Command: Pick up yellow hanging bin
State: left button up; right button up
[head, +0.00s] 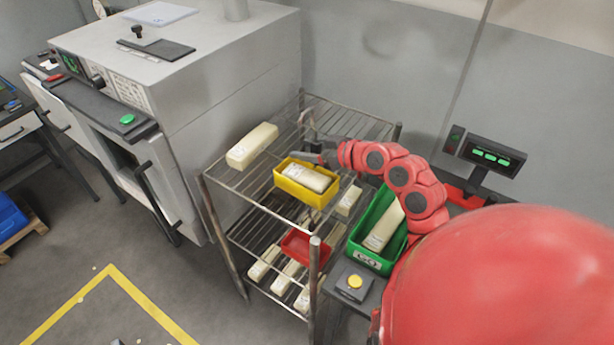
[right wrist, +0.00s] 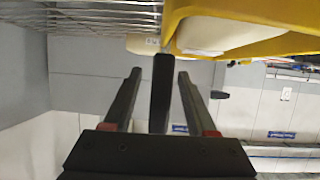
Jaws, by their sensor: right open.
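The yellow bin (head: 304,197) stands on the top wire shelf of the metal rack, with a pale labelled block (head: 308,177) lying in it. My right gripper (head: 309,156) is just behind the bin's far rim, reaching in from the right. In the right wrist view, the yellow bin (right wrist: 280,12) fills the upper right, beyond and to the right of the fingertips. There my right gripper (right wrist: 160,73) is open, with nothing between its fingers that I can make out as held. My left gripper is not in view.
The wire rack (head: 236,183) also bears a pale block (head: 252,146) left of the bin. A red bin (head: 303,248) and more blocks are on lower levels. A green bin (head: 372,260) stands right, beside a yellow button (head: 354,281). A grey machine (head: 225,85) stands left.

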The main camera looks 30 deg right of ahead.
grip_shut()
dwell(1.4)
